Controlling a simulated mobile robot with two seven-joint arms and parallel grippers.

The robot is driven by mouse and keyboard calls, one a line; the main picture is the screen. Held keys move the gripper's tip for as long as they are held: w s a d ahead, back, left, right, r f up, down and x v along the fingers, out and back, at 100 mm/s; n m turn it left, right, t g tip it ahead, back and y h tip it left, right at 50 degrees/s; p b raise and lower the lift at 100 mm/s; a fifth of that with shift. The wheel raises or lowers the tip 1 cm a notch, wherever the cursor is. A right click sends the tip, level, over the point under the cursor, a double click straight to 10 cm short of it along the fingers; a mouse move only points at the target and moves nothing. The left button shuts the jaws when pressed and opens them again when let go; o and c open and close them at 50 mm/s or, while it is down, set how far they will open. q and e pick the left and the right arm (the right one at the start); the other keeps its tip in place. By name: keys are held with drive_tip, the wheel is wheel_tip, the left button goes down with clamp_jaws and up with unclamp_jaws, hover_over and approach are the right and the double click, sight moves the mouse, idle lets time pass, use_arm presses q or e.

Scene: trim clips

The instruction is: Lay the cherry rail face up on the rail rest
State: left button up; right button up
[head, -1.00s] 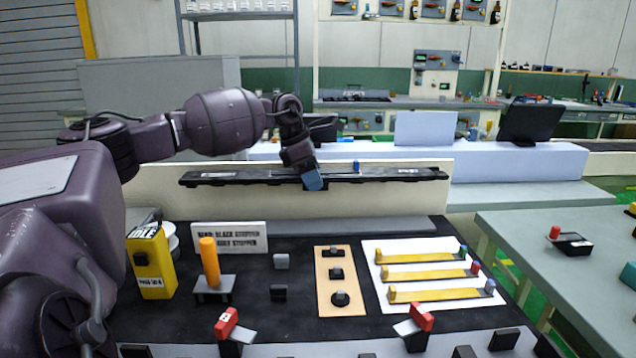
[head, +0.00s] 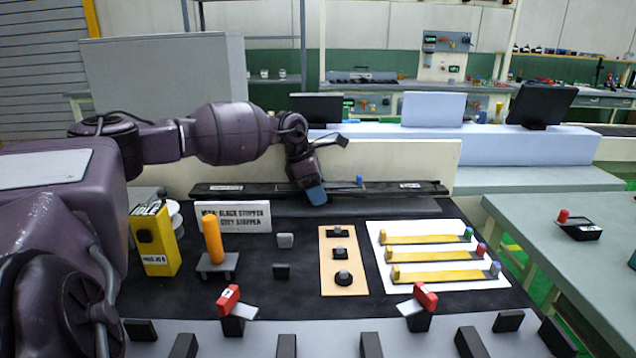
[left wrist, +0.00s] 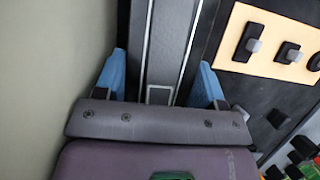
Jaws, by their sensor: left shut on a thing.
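The long rail (head: 272,188), which looks near black rather than cherry red, lies level along the back of the bench, with pale labels and a small blue peg on its upper side. My left gripper (head: 313,196) is shut on it near its middle, fingers pointing down. In the left wrist view the rail (left wrist: 163,45) runs between the blue fingertips. A dark grey strip (head: 400,208), possibly the rail rest, lies just in front of the rail. I cannot tell whether the rail touches its support. My right gripper is out of view.
A cream wall (head: 400,153) stands behind the rail. In front are a printed sign (head: 233,217), a yellow box (head: 153,240), an orange post (head: 212,240), a tan board (head: 342,275) and a white board with yellow strips (head: 432,228).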

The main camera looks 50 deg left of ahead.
use_arm(q)
drive_tip(key=shift+f, duration=0.1)
drive_tip(key=o, duration=1.1)
drive_tip(key=shift+o, duration=0.3)
drive_tip(key=shift+s, duration=0.1)
drive_tip(key=p+v, duration=0.2)
drive_tip(key=v, duration=0.8)
drive_tip(key=shift+r, duration=0.65)
drive_tip(key=shift+a, duration=0.1)
